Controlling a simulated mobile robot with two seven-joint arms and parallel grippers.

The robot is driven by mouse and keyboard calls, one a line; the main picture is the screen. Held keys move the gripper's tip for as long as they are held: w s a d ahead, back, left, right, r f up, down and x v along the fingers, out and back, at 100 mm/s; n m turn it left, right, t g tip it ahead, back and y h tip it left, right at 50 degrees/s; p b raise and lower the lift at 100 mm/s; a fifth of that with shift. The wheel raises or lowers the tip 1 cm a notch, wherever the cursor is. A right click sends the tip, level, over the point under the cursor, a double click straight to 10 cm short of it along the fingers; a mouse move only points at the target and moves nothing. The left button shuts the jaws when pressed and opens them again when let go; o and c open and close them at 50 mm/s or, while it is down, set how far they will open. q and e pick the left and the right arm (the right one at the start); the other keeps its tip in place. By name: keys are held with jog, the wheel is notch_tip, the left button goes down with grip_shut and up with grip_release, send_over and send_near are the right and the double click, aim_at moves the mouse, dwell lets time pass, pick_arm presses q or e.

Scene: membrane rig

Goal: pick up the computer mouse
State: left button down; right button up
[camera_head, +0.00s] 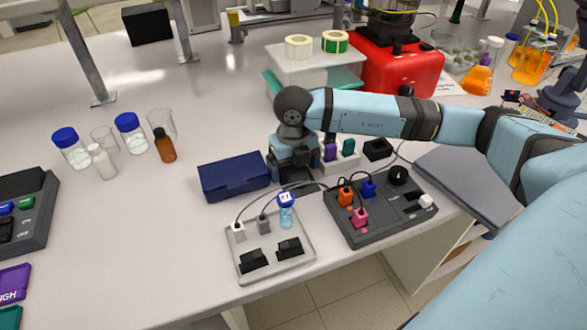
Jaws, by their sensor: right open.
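I cannot make out a computer mouse for certain in the head view. A small black object (378,149) lies on the bench to the right of my right gripper; its shape is too small to name. My right gripper (292,178) points down over the bench, open, just right of a dark blue box (235,180) and behind a pale switch panel (298,256). Its wrist and fingers hide part of the bench there. I see nothing between its fingers. My left gripper is out of view.
A dark control box (417,214) with coloured plugs and cables stands near the front edge. Jars, beakers and a brown bottle (164,146) stand at left. A red device (400,72) and a clear box (315,70) are behind. The bench's left middle is clear.

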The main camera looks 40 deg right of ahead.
jog(key=c, duration=1)
jog(key=shift+r, duration=0.2)
